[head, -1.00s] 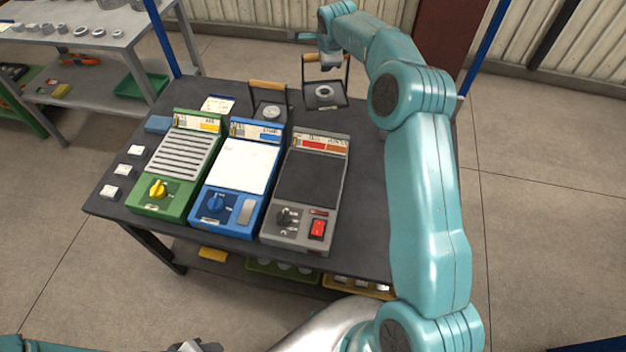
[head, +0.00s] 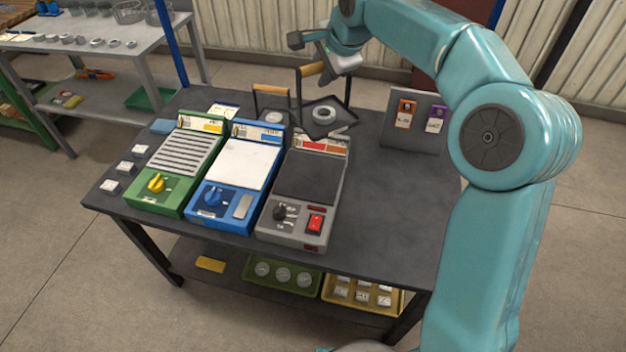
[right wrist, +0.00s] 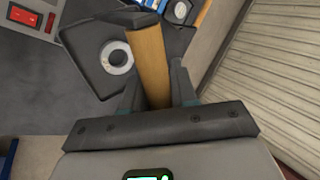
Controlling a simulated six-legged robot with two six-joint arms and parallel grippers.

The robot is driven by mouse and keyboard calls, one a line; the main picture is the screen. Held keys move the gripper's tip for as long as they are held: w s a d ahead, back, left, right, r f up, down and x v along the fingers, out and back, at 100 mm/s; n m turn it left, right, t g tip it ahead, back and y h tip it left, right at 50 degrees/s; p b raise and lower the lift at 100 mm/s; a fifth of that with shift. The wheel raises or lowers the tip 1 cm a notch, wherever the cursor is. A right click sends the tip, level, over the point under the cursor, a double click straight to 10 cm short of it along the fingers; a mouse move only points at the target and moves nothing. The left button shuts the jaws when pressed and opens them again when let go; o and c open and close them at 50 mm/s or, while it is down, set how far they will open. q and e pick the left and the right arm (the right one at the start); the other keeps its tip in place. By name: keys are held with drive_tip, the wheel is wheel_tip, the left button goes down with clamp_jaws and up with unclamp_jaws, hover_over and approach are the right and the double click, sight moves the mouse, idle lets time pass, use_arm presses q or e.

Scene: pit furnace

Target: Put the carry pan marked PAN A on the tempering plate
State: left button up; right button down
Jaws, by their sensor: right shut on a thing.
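My right gripper (head: 325,62) is shut on the wooden handle of a dark carry pan (head: 341,128) with a grey ring in it. The pan looks tilted, at the back of the table behind the grey unit. In the right wrist view my right gripper (right wrist: 157,88) has the handle (right wrist: 148,60) between its fingers, with the pan (right wrist: 85,68) to the left. A second pan with a wooden handle (head: 270,88) stands to its left, partly hidden. A green ridged unit (head: 150,205), blue white-topped unit (head: 225,220) and grey dark-topped unit (head: 290,228) stand in a row. Their labels and any pan mark are unreadable.
A board with orange and purple tags (head: 440,138) stands at the table's back right. The dark table (head: 395,215) is clear right of the grey unit. Small white blocks (head: 124,167) lie at its left. Trays of parts (head: 362,307) sit below.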

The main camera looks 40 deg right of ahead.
wheel_tip(320, 180, down, 20)
drive_tip(key=b, duration=0.2)
drive_tip(key=shift+w+a+b, duration=0.15)
drive_tip(key=shift+w+b, duration=0.05)
drive_tip(key=shift+b, duration=0.2)
drive_tip(key=shift+r, duration=0.1)
drive_tip(key=c, duration=0.9)
unclamp_jaws()
drive_tip(key=shift+f, duration=0.2)
